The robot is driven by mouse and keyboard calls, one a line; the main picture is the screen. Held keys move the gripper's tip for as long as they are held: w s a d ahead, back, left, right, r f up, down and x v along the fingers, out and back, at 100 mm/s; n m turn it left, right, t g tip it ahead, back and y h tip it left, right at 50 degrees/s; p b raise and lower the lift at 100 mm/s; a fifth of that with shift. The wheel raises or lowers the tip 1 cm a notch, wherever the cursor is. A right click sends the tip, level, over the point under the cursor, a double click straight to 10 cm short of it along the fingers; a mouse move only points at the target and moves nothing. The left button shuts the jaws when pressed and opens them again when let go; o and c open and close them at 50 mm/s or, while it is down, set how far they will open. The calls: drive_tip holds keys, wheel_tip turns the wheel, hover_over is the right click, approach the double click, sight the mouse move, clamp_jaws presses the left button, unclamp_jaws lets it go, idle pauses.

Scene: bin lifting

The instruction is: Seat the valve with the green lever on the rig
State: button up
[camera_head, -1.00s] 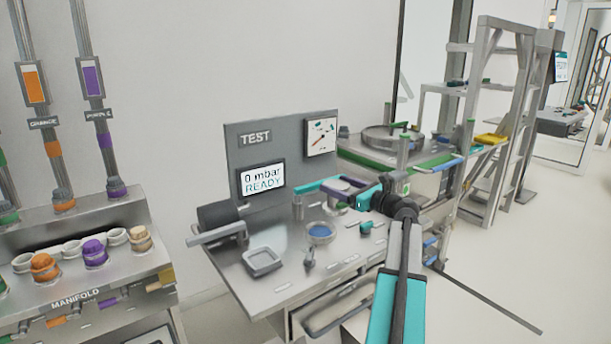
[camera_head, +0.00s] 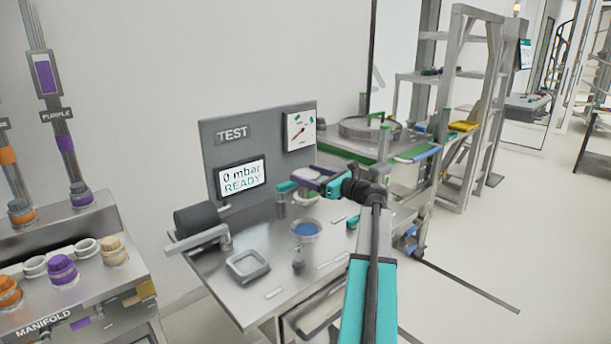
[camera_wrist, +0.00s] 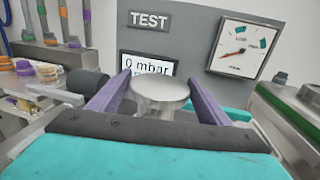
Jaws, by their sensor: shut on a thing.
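My gripper (camera_head: 308,180) has purple fingers and a dark wrist. It reaches left over the test bench, the rig (camera_head: 235,283). In the wrist view, the two fingers (camera_wrist: 155,88) stand either side of a metal piece with a round flat top, which looks like the valve (camera_wrist: 160,90). The gripper is shut on it. A teal-green strip (camera_wrist: 238,114) shows at the right finger; I cannot tell if it is the lever. In the head view a teal end (camera_head: 287,186) shows left of the fingers. The valve's underside and seat are hidden.
On the bench are a metal post (camera_head: 282,206), a blue-bottomed bowl (camera_head: 305,231) and a square tray (camera_head: 247,265). The TEST panel (camera_head: 258,135) stands behind, its screen (camera_head: 240,177) reading 0 mbar READY.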

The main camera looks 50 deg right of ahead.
drive_tip(key=shift+a+f, duration=0.1)
drive_tip(key=shift+f+b, duration=2.4)
drive_tip(key=shift+f, duration=1.25)
drive_tip(key=shift+s+f, duration=0.1)
drive_tip(key=shift+f, duration=0.2)
drive_tip(key=shift+f+b, duration=0.55)
drive_tip(key=shift+f, duration=1.5)
idle(1.8)
